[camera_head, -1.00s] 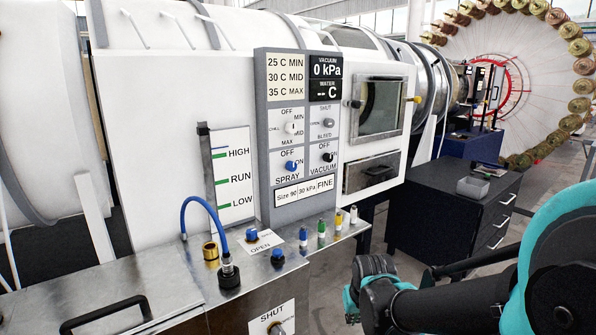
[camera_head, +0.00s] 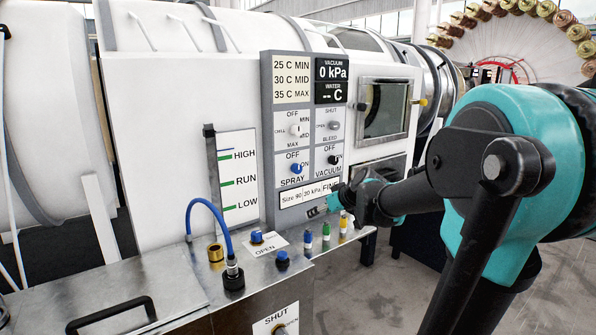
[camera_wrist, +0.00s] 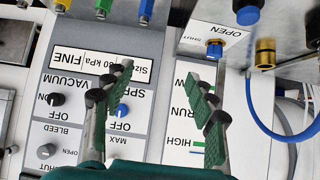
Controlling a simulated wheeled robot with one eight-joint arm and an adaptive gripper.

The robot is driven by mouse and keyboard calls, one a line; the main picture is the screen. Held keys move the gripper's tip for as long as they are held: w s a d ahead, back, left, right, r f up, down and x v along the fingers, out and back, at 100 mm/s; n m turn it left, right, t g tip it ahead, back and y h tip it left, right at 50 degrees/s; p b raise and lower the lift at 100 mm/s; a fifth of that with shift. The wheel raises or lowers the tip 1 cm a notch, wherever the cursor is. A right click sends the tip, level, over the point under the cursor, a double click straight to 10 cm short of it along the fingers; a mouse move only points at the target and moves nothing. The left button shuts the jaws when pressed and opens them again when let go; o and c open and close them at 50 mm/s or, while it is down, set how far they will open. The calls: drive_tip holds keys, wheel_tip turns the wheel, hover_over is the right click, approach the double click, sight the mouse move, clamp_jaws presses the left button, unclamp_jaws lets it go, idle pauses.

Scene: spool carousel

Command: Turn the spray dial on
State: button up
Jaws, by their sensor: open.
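The spray dial (camera_head: 296,168) is a blue knob on the grey control panel (camera_head: 267,150), with OFF printed above it, ON to its right and SPRAY below. I cannot tell its pointer's exact position. It also shows in the upside-down wrist view (camera_wrist: 122,110), close beside my left finger, which hides part of its label. My gripper (camera_wrist: 160,75) is open and empty, its two green-padded fingers spread in front of the panel. In the head view my gripper (camera_head: 322,207) is small, low at the panel's lower right, below the dial and apart from it.
A black vacuum knob (camera_head: 334,160) sits right of the spray dial, with white (camera_head: 296,129) and grey (camera_head: 333,125) knobs above. Below is a metal ledge with blue, green and yellow valves (camera_head: 326,231) and a curved blue hose (camera_head: 204,203). A level gauge (camera_head: 238,175) stands left.

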drive_tip(key=w+d+r+n+t+y, duration=0.1)
drive_tip(key=w+r+n+t, duration=0.15)
drive_tip(key=w+r, duration=0.95)
approach(299, 169)
drive_tip(key=shift+m+t, duration=0.35)
drive_tip(key=x, duration=1)
drive_tip(key=shift+a+f, duration=0.3)
drive_tip(key=shift+f, duration=0.05)
drive_tip(key=c, duration=1.2)
drive_tip(key=shift+o, duration=0.2)
